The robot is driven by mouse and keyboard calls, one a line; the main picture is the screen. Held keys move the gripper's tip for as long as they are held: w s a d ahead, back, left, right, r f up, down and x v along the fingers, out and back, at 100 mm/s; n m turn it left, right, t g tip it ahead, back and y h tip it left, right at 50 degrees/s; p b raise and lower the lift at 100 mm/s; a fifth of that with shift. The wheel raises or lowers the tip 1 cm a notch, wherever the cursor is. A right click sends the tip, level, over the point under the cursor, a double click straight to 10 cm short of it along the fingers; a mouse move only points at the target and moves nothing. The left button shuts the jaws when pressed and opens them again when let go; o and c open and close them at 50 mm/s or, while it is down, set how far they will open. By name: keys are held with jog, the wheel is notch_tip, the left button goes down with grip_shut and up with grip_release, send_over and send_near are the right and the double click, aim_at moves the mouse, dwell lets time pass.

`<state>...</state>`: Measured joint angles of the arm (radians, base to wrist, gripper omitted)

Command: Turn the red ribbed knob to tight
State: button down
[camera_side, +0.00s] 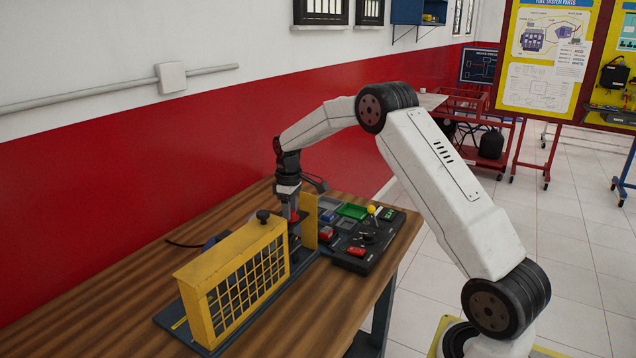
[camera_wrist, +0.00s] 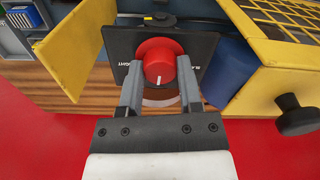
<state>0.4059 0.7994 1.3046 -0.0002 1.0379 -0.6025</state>
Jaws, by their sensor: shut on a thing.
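The red ribbed knob (camera_wrist: 158,66) has a wide round base and a white pointer line on its face. It is mounted on a black plate (camera_wrist: 205,40) with white lettering, only partly readable. In the wrist view my gripper (camera_wrist: 160,88) has one grey finger on each side of the knob and is shut on it. The white line points down toward my gripper in that picture. In the side view my gripper (camera_side: 291,215) reaches down behind the yellow guard, with a little red showing beside it.
A yellow mesh guard (camera_side: 232,285) with a black knob (camera_wrist: 297,115) stands close beside the plate. A yellow panel (camera_wrist: 75,45) stands on the other side. A black tray (camera_side: 385,240) with coloured parts lies behind on the wooden table (camera_side: 330,300).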

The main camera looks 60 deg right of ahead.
jog(key=m, duration=1.4)
dwell(0.4)
jog(key=shift+c, duration=1.3)
grip_release()
jog(key=shift+r, duration=0.1)
jog(key=shift+r, duration=3.8)
jog(key=shift+a, duration=0.1)
